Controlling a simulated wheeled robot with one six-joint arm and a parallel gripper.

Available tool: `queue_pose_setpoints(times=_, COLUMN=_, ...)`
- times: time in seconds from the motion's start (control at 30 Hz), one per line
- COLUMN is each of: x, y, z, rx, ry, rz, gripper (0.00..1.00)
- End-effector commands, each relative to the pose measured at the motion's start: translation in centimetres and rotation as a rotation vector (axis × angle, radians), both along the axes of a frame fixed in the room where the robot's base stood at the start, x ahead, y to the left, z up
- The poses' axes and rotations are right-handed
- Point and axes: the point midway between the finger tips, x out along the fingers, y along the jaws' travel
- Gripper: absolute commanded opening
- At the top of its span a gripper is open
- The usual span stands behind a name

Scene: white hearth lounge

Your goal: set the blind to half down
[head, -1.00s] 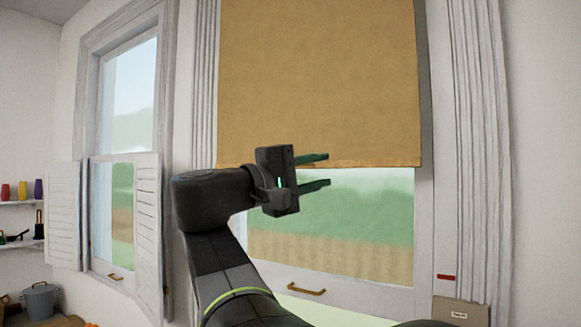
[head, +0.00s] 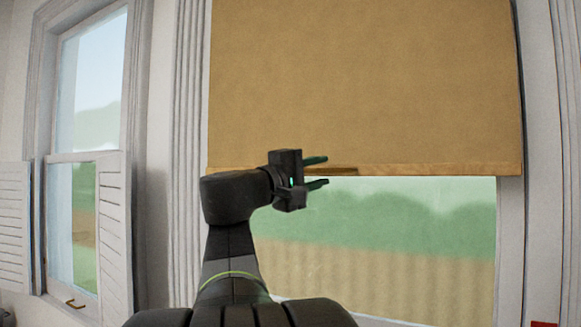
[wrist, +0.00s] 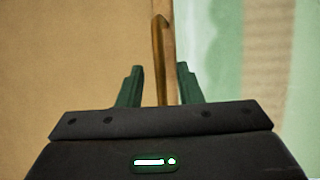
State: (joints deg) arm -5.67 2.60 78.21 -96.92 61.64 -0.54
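The tan blind (head: 370,90) hangs over the upper part of the right window in the head view. Its bottom edge has a thin wooden rail (head: 440,169); its top is out of frame. A brown pull (head: 345,170) shows at the rail beside my gripper (head: 326,172). My gripper is open, with one green finger above the rail's height and one below. In the wrist view, the pull (wrist: 160,60) stands between the two spread fingers of my gripper (wrist: 158,88), with gaps on both sides. The blind's cloth (wrist: 70,60) fills the left there.
Window glass (head: 400,240) shows below the blind, with green and tan scenery outside. A second window (head: 95,110) with white shutters (head: 112,230) stands at the left. A small red item (head: 543,324) is at the lower right edge.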

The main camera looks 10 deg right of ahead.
Motion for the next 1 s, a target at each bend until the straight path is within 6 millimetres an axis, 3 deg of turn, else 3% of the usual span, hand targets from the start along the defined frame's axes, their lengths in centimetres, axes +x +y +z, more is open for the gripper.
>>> queue_pose_setpoints(times=0.2, x=1.0, y=-1.4, z=0.3, rx=0.000, ry=0.000, rz=0.000, gripper=0.32)
queue_pose_setpoints(times=0.53, x=1.1, y=-1.6, z=0.3, rx=0.000, ry=0.000, rz=0.001, gripper=0.32)
queue_pose_setpoints(times=0.7, x=1.1, y=-1.6, z=0.3, rx=0.000, ry=0.000, rz=0.001, gripper=0.00)
queue_pose_setpoints(times=1.0, x=1.1, y=-1.6, z=0.2, rx=0.000, ry=0.000, rz=0.001, gripper=0.00)
